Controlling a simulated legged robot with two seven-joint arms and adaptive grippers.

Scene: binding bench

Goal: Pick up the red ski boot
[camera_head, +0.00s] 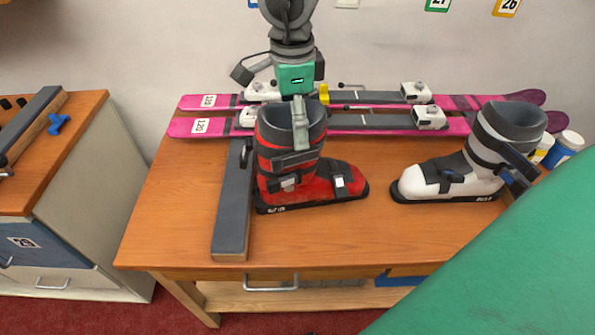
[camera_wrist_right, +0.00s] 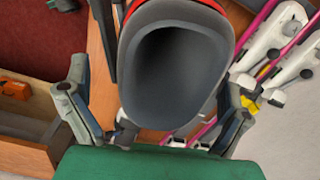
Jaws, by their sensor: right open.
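The red ski boot (camera_head: 318,186) stands upright on the wooden bench (camera_head: 180,225), toe to the right, its grey cuff opening upward. My right gripper (camera_head: 299,122) comes down from above at the cuff, with one finger in front of part of it. In the right wrist view the boot's opening (camera_wrist_right: 170,75) lies between the spread fingers of the gripper (camera_wrist_right: 154,85). The jaws are open and not closed on the boot. I cannot tell whether a finger touches it. My left gripper is not in view.
A white boot (camera_head: 455,175) stands to the right. Pink skis (camera_head: 350,124) with white bindings lie behind the red boot. A long dark-topped bar (camera_head: 232,205) lies just left of it. A blue-and-white container (camera_head: 563,150) is at the right. The bench's front middle is clear.

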